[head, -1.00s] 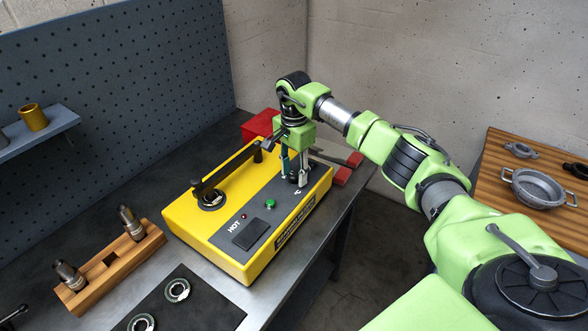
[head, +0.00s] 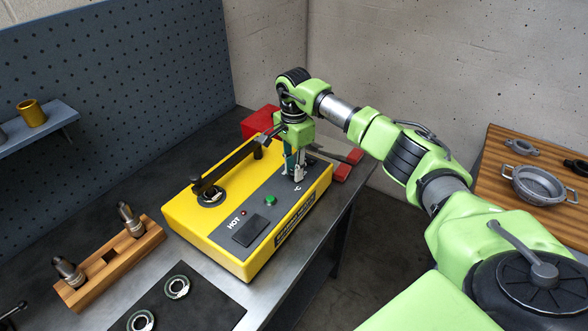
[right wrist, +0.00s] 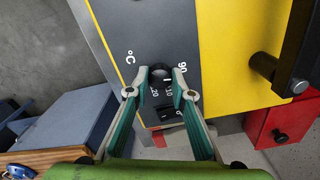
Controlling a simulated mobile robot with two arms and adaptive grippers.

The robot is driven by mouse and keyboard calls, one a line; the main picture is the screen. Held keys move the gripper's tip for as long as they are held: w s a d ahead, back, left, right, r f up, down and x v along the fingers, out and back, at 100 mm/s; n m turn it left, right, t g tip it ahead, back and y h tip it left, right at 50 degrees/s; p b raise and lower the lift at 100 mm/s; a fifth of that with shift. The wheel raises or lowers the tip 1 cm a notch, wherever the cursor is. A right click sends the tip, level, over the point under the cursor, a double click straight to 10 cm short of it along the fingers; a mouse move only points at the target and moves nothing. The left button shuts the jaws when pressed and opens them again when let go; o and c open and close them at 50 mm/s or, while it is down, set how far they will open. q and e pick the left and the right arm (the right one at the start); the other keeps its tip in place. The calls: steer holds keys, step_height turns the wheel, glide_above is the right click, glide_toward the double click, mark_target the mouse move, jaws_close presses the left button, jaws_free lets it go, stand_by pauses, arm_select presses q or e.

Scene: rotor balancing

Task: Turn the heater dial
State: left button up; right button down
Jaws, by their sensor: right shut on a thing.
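The yellow heater (head: 205,240) stands on the bench with a grey control panel on top. The panel carries a green button (head: 271,200), a red lamp and the word HOT. My right gripper (head: 298,177) points down at the °C end of the panel. In the right wrist view its two fingers (right wrist: 160,88) are closed on the dark round heater dial (right wrist: 160,73), one on each side. Numbers such as 90 and 20 show around the dial. In the head view the fingers mostly hide the dial. My left gripper is out of view.
A dark bar (head: 236,166) lies across the heater's left side. A red box (head: 259,122) stands behind. A wooden block (head: 110,265) with metal holders and a dark mat (head: 205,305) with rings are in front. A wooden table (head: 500,200) is at right.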

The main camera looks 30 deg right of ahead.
steer(key=m, duration=0.2)
steer(key=shift+m+b, duration=0.3)
steer(key=shift+b, duration=0.05)
steer(key=m, duration=0.3)
steer(key=shift+m+b, duration=0.3)
steer(key=m, duration=0.6)
steer(key=shift+r, duration=0.1)
steer(key=m, duration=0.5)
steer(key=shift+m, duration=0.4)
steer(key=m, duration=0.4)
steer(key=shift+m, duration=0.3)
steer(key=c, duration=1.8)
jaws_free()
